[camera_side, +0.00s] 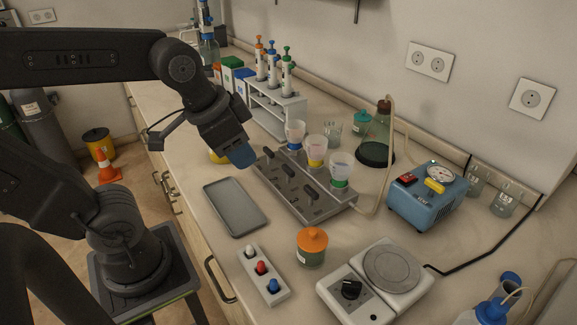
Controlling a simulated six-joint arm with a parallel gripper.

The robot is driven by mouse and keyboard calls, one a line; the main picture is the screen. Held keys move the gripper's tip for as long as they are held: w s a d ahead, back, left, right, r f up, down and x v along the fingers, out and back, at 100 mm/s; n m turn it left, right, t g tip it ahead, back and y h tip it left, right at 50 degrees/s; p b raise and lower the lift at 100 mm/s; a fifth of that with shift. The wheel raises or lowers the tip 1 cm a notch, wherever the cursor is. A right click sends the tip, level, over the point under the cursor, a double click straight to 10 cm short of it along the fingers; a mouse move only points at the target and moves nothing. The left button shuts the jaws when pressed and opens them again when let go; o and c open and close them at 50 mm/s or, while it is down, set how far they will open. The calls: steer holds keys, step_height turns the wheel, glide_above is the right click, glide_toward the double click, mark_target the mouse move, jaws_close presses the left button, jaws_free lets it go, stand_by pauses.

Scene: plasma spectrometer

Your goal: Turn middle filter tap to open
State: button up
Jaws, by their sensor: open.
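The grey metal filter manifold (322,208) stands on the bench and carries three filter cups in a row. Three black lever taps sit on its front: the far tap (268,153), the middle tap (289,171) and the near tap (310,191). The middle tap is in line with the cup with the yellow base (316,150). My gripper (243,155), with blue fingers, hangs to the left of the manifold's far end, apart from the middle tap. It is open, and nothing shows between its fingers. The exact angle of each tap is hard to tell.
A grey tray (235,206) lies left of the manifold. An orange-lidded jar (312,246) and a hotplate (388,270) stand in front. A blue pump (427,200) and a flask (376,150) stand to the right. A white pipette rack (276,110) stands behind.

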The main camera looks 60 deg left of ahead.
steer(key=w+a+m+g, duration=0.3)
steer(key=w+a+m, duration=0.2)
steer(key=w+m, duration=0.4)
steer(key=m+g, duration=0.2)
steer(key=m, duration=0.5)
glide_above(288, 168)
step_height(288, 168, down, 4)
steer(key=r, duration=0.1)
step_height(288, 168, down, 14)
steer(key=shift+r, duration=0.25)
steer(key=shift+c, duration=0.2)
jaws_close()
